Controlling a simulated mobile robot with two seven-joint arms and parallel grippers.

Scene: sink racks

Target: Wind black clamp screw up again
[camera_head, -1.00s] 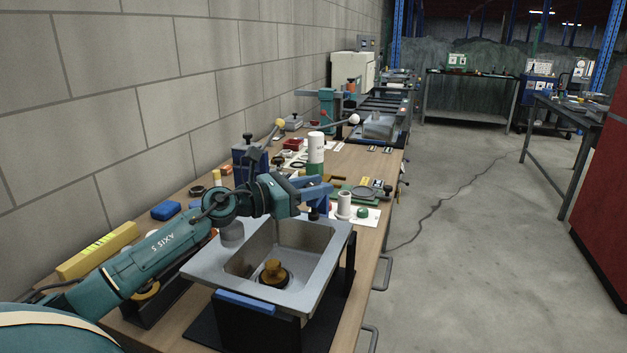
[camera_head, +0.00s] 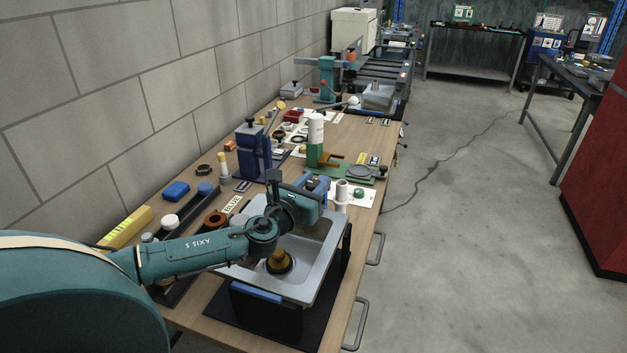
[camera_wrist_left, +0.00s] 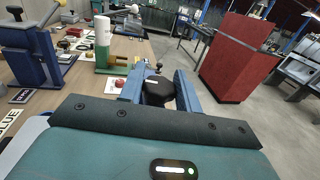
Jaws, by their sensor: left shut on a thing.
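My left gripper (camera_head: 314,184) is over the far rim of the grey sink (camera_head: 325,262), its blue fingers pointing away from me. In the left wrist view the fingers (camera_wrist_left: 158,86) are shut on a black knob (camera_wrist_left: 157,92), which looks like the clamp screw. The screw's lower part is hidden by the gripper, so I cannot tell how far it is wound. The sink sits in a dark rack (camera_head: 262,313) with a brown and black drain fitting (camera_head: 279,261) inside it. My right gripper is not in view.
A blue fixture (camera_head: 252,153) with a black knob stands left of the gripper. Beyond are a green stand with a white bottle (camera_head: 316,130) and a white cylinder (camera_head: 341,190). A yellow block (camera_head: 127,226) lies by the wall.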

